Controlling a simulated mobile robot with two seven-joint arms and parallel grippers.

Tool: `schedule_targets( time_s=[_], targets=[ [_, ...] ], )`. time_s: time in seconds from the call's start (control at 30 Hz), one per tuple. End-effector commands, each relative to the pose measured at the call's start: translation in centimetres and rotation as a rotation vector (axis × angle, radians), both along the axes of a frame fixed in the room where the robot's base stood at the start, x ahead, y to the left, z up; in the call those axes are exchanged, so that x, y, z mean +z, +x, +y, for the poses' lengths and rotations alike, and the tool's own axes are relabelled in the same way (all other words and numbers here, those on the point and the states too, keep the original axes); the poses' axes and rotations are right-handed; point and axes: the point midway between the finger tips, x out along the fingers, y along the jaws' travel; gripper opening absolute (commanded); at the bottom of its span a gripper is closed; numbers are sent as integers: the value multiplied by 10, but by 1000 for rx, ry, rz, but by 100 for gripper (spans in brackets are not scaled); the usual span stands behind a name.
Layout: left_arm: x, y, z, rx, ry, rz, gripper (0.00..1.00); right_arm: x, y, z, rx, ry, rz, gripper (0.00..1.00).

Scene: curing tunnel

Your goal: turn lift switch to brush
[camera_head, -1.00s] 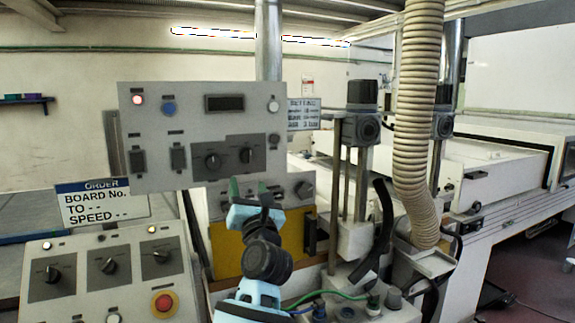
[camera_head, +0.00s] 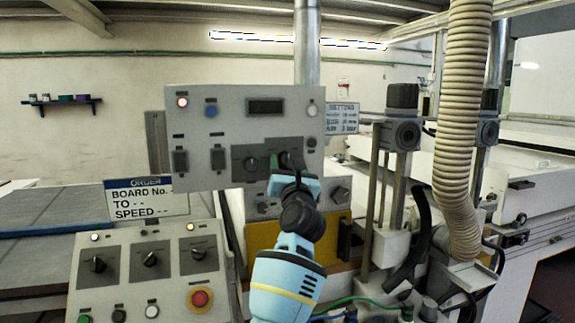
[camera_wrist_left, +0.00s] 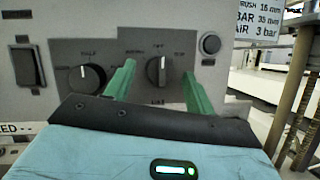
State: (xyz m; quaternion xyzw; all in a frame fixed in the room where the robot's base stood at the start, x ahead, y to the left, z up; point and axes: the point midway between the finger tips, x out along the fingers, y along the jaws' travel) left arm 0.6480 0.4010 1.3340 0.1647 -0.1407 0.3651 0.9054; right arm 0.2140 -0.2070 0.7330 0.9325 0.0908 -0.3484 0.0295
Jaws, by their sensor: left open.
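The lift switch is a round black knob with a pale pointer on a dark plate, seen in the left wrist view (camera_wrist_left: 157,70). Its pointer stands about upright; the small labels around it are blurred. In the head view the knob (camera_head: 288,160) is partly covered by my gripper. My left gripper (camera_head: 284,165) is at the panel, open. In the left wrist view its green fingers (camera_wrist_left: 159,78) stand on either side of the knob, with a gap visible on both sides. My right gripper is not in view.
A similar knob (camera_wrist_left: 87,78) sits just left on the same plate. A round button (camera_wrist_left: 210,44) is to the right. The setting sign (camera_head: 342,118) hangs beside the grey panel (camera_head: 200,100). A lower console (camera_head: 145,290) with knobs and a red button stands at the left front.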

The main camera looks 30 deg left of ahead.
Motion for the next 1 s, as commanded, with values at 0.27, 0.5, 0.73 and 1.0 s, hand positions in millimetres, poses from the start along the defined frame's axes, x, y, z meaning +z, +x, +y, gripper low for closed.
schedule_targets(
  time_s=[0.27, 0.5, 0.73, 1.0],
  targets=[
    [2, 4, 3, 0, -1, -1, 55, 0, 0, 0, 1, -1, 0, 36],
    [2, 4, 3, 0, 0, 0, 38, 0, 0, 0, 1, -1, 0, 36],
    [2, 4, 3, 0, 0, 0, 10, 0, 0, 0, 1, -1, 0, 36],
    [-2, 5, 3, 0, -22, -23, 10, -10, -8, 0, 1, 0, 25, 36]
  ],
)
